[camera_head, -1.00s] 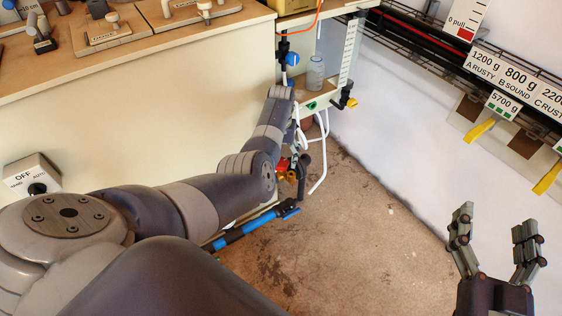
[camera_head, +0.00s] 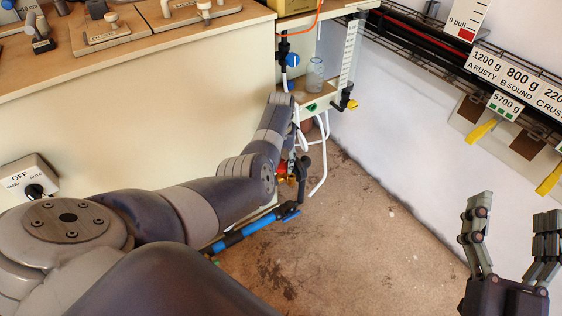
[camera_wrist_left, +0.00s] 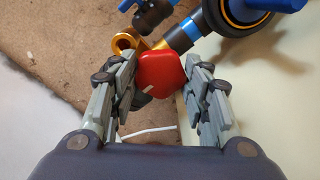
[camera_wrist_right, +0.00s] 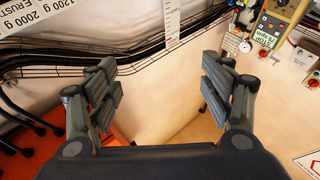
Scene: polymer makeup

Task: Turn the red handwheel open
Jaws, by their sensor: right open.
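The red handwheel (camera_wrist_left: 161,74) lies between the fingers of my left gripper (camera_wrist_left: 160,72) in the left wrist view. The fingers are drawn in close on both sides and appear to touch its rim. A brass fitting (camera_wrist_left: 124,42) is behind the wheel. In the head view, a small red patch with brass shows beside my left arm; the gripper itself is mostly hidden there. My right gripper (camera_head: 510,225) is open and empty, held away from the wheel near the right wall. Its spread fingers also show in the right wrist view (camera_wrist_right: 157,75).
A blue pipe with a black valve (camera_head: 288,212) runs low along the cabinet. A shelf with a clear bottle (camera_head: 316,74) stands above the wheel area. A switch box (camera_head: 28,180) is on the cabinet front. Weight labels (camera_head: 520,75) hang on the right wall. The floor is open.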

